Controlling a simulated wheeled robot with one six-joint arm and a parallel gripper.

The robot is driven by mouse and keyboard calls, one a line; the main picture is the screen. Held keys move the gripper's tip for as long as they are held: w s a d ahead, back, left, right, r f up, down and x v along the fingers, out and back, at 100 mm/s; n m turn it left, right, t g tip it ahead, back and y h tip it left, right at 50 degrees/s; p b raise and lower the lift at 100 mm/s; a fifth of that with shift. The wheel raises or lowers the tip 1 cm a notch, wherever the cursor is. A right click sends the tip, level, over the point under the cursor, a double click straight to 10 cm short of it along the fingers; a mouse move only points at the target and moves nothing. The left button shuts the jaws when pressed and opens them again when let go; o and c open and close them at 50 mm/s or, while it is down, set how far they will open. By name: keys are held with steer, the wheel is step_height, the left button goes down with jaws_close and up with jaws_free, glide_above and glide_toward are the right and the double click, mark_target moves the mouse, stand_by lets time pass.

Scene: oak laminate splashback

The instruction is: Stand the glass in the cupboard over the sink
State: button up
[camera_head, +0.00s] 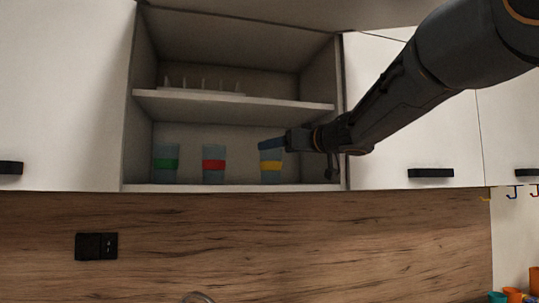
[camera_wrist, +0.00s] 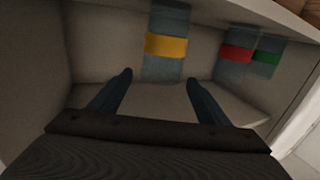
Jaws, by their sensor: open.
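Three blue-grey glasses stand upright in a row on the bottom board of the open cupboard (camera_head: 240,187). The glass with a yellow band (camera_head: 270,166) is on the right, the red-banded glass (camera_head: 213,165) in the middle and the green-banded glass (camera_head: 165,164) on the left. My gripper (camera_head: 272,144) reaches in from the right, at the upper part of the yellow-banded glass. In the wrist view my gripper (camera_wrist: 159,80) has its fingers apart, and the yellow-banded glass (camera_wrist: 167,46) appears beyond the gap between the fingertips. I cannot tell whether they touch it.
A middle shelf (camera_head: 235,103) runs above the glasses and holds a pale rack (camera_head: 200,87). Closed white doors (camera_head: 65,95) flank the opening. A black socket (camera_head: 96,246) is on the wood splashback. Hooks and coloured cups (camera_head: 512,296) are at the right edge.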

steer(key=shift+b+v, duration=0.35)
steer(key=shift+v, duration=1.65)
